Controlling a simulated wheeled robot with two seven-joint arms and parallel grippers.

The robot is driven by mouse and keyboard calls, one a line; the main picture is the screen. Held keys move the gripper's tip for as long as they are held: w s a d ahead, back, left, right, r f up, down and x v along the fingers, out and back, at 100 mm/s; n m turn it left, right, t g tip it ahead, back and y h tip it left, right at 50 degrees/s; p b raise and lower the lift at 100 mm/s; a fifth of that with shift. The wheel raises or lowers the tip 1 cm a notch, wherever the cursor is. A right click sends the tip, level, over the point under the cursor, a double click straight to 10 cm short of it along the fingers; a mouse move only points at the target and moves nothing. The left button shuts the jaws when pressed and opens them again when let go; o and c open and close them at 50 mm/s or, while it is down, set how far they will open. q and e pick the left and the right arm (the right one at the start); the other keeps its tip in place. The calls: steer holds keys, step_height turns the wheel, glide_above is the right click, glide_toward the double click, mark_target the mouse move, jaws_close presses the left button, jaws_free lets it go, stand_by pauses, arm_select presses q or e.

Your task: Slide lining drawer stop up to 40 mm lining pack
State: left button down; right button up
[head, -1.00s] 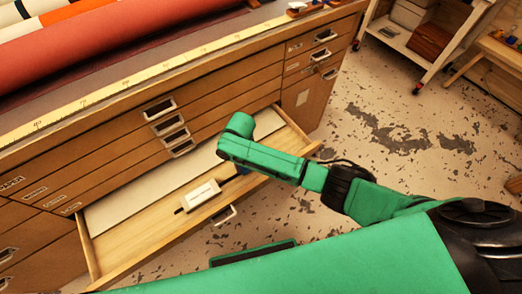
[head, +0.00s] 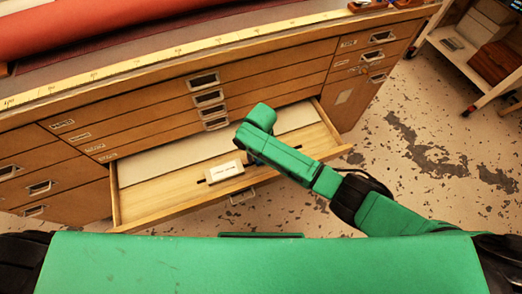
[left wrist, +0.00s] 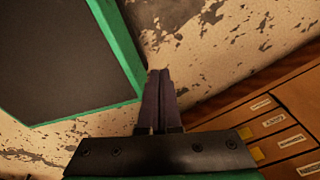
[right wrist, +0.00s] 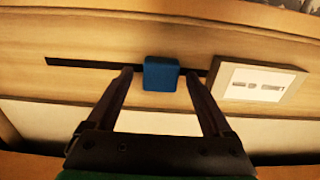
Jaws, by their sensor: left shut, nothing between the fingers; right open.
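The lining drawer (head: 165,198) stands open at the cabinet front. A blue block, the drawer stop (right wrist: 161,76), sits on a dark slot (right wrist: 85,64) in the drawer in the right wrist view. My right gripper (right wrist: 158,72) is open, one finger on each side of the stop. A white block with a label (right wrist: 260,82) stands just right of the right finger; it also shows in the head view (head: 225,172). Its print is unreadable. A pale flat sheet or stack (head: 180,155) lies along the drawer's back. My left gripper (left wrist: 157,75) is shut and empty, away from the drawer.
Closed drawers with metal pulls (head: 208,97) are above and beside the open one. A yellow measuring strip (head: 180,50) and a red roll (head: 120,25) lie on the cabinet top. A white shelf cart (head: 460,55) stands at right. The worn floor (head: 420,170) between is clear.

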step_height(320, 180, up, 14)
steer(key=p, duration=0.2)
steer(key=shift+r, duration=0.2)
